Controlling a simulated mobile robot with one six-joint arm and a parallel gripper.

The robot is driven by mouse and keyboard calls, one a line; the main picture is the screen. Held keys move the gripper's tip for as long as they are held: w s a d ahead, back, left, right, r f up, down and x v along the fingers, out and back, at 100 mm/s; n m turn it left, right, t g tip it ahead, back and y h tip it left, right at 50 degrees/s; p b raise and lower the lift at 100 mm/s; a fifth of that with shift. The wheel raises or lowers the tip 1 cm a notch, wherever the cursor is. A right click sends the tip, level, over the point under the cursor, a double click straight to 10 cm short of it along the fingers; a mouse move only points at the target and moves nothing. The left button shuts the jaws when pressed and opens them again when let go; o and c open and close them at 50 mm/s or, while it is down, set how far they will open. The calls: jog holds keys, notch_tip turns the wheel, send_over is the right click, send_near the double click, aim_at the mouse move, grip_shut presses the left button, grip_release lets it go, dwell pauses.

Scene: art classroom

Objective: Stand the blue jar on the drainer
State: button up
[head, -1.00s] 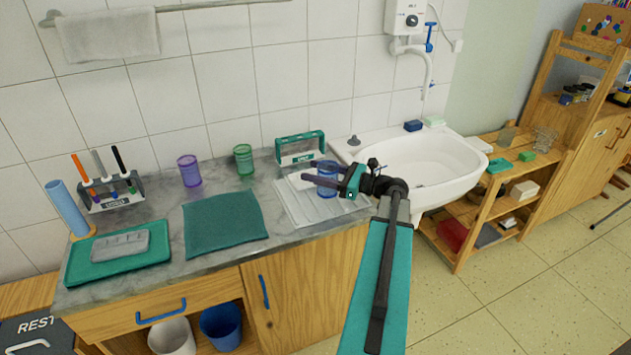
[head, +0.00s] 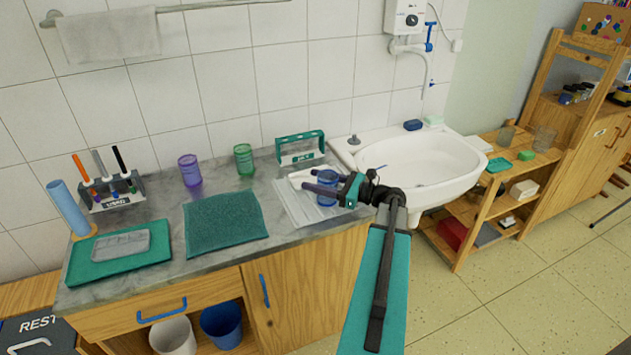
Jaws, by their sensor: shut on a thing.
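The blue jar (head: 327,198) is see-through and looks upright. My gripper (head: 303,182) reaches in from the right and is shut on it, one finger on each side. The drainer (head: 290,208) is a pale ribbed tray on the grey counter, left of the sink. The jar is over the right part of the drainer, its bottom at or very near the surface. I cannot tell whether it touches. The fingers hide part of the jar.
A teal-framed rack (head: 300,148) stands behind the drainer. A green jar (head: 244,160) and a purple jar (head: 190,170) stand further left, behind a teal cloth (head: 225,222). The sink (head: 425,165) is to the right. The drainer's front left is clear.

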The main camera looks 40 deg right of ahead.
jog(key=shift+f, duration=0.15)
jog(key=o, duration=1.2)
jog(key=shift+r, duration=0.25)
jog(key=shift+s+d+f, duration=0.1)
jog(key=shift+s+d, duration=0.2)
jog(key=shift+s, duration=0.35)
jog(key=b+v, duration=0.2)
jog(key=v, duration=0.8)
jog(key=shift+s+d, duration=0.1)
jog(key=shift+s, duration=0.25)
